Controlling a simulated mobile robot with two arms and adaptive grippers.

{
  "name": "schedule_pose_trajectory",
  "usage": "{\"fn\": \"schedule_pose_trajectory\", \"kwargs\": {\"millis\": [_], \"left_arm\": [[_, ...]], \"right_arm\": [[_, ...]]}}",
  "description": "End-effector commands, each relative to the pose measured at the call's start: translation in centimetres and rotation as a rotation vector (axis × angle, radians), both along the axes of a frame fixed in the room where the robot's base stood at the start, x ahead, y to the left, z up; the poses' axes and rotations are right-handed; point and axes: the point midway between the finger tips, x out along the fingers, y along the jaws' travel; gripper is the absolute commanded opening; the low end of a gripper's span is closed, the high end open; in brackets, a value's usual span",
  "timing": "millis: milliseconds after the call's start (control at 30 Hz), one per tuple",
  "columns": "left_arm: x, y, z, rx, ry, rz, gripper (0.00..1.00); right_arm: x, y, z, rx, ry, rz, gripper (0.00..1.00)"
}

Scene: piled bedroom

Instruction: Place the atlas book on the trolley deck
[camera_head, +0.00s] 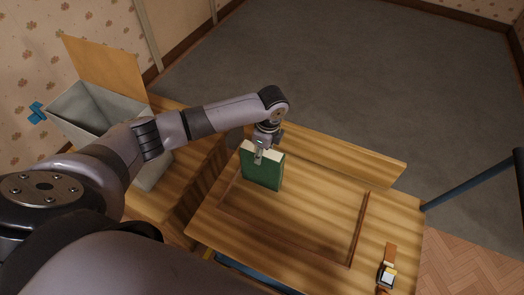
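The green atlas book (262,172) is upright, with its pale page edges facing up. My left gripper (258,157) reaches down from above and is shut on the book's top edge, one finger lying against the green cover. The book is over the left far part of the wooden trolley deck (310,215), inside the dark strip outline. I cannot tell whether its lower edge touches the deck. My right gripper is out of view.
A small orange and white item (387,274) lies at the deck's near right corner. A raised board (345,160) runs along the far edge. A grey open bin (75,110) stands at the left on a wooden surface. The deck's middle is clear.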

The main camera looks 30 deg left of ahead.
Motion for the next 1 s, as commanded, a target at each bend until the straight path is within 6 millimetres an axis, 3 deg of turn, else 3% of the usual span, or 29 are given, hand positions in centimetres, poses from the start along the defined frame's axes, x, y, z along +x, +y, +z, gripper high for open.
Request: {"fn": "schedule_pose_trajectory", "kwargs": {"millis": [267,633,767,1000], "left_arm": [[0.0,0.0,0.0,0.000,0.001,0.000,0.53],[0.0,0.0,0.5,0.000,-0.001,0.000,0.53],[0.1,-0.3,2.3,-0.001,-0.003,-0.001,0.53],[0.2,-0.9,7.5,-0.002,-0.004,-0.001,0.53]], "right_arm": [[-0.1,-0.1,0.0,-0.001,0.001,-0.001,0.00],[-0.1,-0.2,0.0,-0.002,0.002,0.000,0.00],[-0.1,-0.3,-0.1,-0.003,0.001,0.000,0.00],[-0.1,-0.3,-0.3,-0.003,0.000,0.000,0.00]]}}
